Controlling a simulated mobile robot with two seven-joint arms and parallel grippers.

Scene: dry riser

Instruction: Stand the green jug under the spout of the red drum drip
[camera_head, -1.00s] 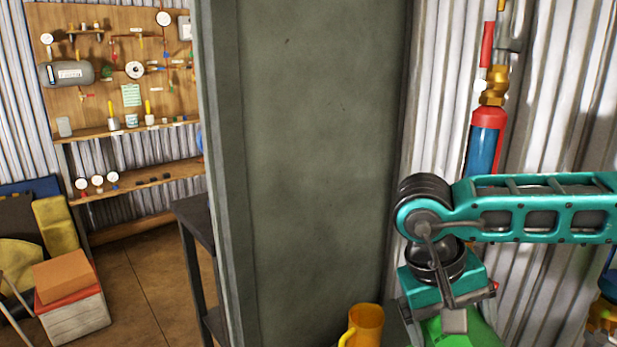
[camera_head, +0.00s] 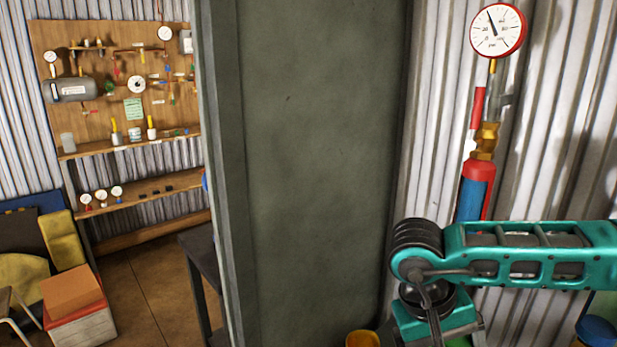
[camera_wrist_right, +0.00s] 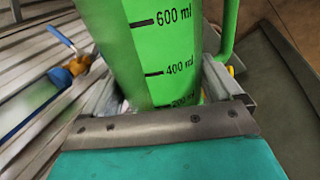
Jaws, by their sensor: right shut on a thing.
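The green jug (camera_wrist_right: 165,50) with black millilitre marks fills the middle of the right wrist view, its handle (camera_wrist_right: 230,25) on the right side. My right gripper (camera_wrist_right: 168,98) is shut on the jug's body. In the head view my right arm comes in from the right, and its gripper runs below the bottom edge, so the jug is mostly hidden there. I cannot make out the red drum drip or its spout in either view. My left gripper is not in view.
A grey-green panel (camera_head: 315,150) stands in the middle. Right of it, a dial gauge (camera_head: 497,30) and a red-and-blue cylinder (camera_head: 474,190) are on the corrugated wall. A brass valve with blue lever (camera_wrist_right: 72,68) lies left of the jug.

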